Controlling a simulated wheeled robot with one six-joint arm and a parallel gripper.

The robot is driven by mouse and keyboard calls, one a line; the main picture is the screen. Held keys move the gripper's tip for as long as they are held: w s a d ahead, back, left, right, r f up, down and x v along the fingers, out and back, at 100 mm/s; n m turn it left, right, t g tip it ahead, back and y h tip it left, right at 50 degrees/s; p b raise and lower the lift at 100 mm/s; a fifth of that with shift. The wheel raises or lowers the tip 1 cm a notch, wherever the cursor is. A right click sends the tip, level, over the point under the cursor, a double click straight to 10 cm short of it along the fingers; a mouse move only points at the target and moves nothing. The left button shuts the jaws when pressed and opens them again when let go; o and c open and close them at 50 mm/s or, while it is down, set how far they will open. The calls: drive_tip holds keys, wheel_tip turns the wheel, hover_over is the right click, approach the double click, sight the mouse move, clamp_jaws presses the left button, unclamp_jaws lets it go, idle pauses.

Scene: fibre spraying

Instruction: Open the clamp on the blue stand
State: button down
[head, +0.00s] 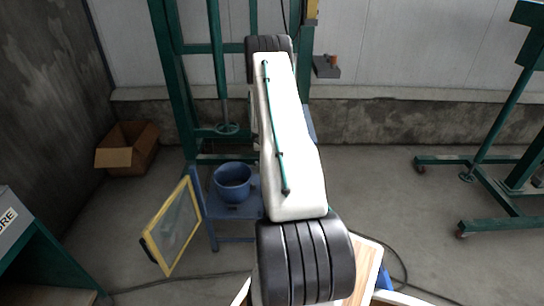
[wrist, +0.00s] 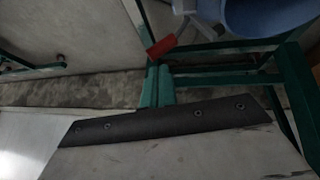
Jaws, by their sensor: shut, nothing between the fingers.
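The blue stand (head: 220,225) is a low frame left of centre in the head view, partly hidden behind my arm. A blue pot (head: 232,182) sits on it. In the wrist view a red handle-like piece (wrist: 161,46) on a pale fitting shows near the top, beside a rounded blue surface (wrist: 265,14). It may belong to the clamp, but I cannot tell whether that clamp is open or shut. No clamp is clear in the head view. My gripper's fingers show in neither view.
A yellow-edged panel (head: 173,228) leans left of the stand. A cardboard box (head: 128,148) lies further left. Green frames stand behind and at the right (head: 497,120). A cable (head: 180,278) crosses the floor. In the wrist view a dark bolted strip (wrist: 160,124) edges a pale board.

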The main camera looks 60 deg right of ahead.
drive_tip(key=v, duration=0.4)
idle(0.5)
